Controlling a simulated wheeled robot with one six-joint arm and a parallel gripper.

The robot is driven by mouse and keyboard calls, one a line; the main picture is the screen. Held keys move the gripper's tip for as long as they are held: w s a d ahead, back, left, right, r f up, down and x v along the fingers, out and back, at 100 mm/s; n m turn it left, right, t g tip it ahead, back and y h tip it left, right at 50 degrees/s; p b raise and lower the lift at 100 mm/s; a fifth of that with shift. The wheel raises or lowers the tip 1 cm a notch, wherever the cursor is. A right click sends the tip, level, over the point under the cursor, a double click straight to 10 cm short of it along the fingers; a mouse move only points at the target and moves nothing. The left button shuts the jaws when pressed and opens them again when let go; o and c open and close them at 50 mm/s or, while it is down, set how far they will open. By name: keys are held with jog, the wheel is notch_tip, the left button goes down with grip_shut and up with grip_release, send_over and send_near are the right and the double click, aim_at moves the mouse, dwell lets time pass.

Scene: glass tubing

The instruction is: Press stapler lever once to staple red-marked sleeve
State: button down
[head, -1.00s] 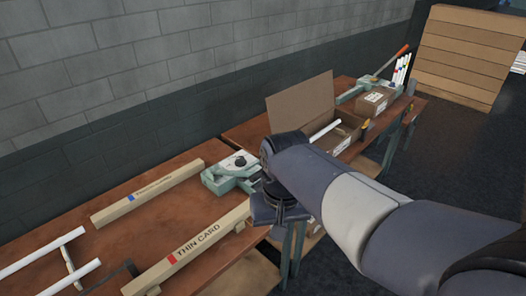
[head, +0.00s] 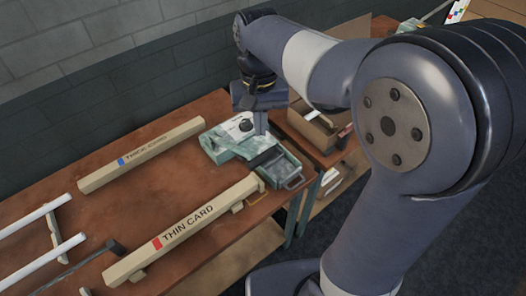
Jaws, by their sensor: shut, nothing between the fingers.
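The pale green stapler (head: 222,150) sits at the right end of the near bench. It has a round black knob (head: 246,125) on top and a dark tray-like part on its front right. My gripper (head: 261,130) points down over the stapler, just right of the knob, with its fingers shut and empty. I cannot tell whether the tips touch the stapler. The long beige bar marked THIN CARD, with a red square (head: 157,243), lies at the bench's front edge, its far end near the stapler. No separate red-marked sleeve can be made out.
A beige bar marked THICK CARD (head: 140,155), with a blue square, lies behind. White tubes (head: 45,263) rest at the left on supports. An open cardboard box (head: 318,132) stands right of the stapler on a second bench. Bare bench top (head: 120,210) lies between the bars.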

aim_at(261, 157)
jog(key=f+b, duration=0.6)
jog(key=f, duration=0.1)
jog(key=shift+s+b, duration=0.3)
jog(key=shift+s, duration=0.1)
jog(key=shift+f, duration=0.1)
jog(key=shift+f+b, duration=1.3)
jog(key=shift+f, duration=0.9)
jog(key=shift+w+r, duration=0.1)
jog(key=shift+r, duration=0.05)
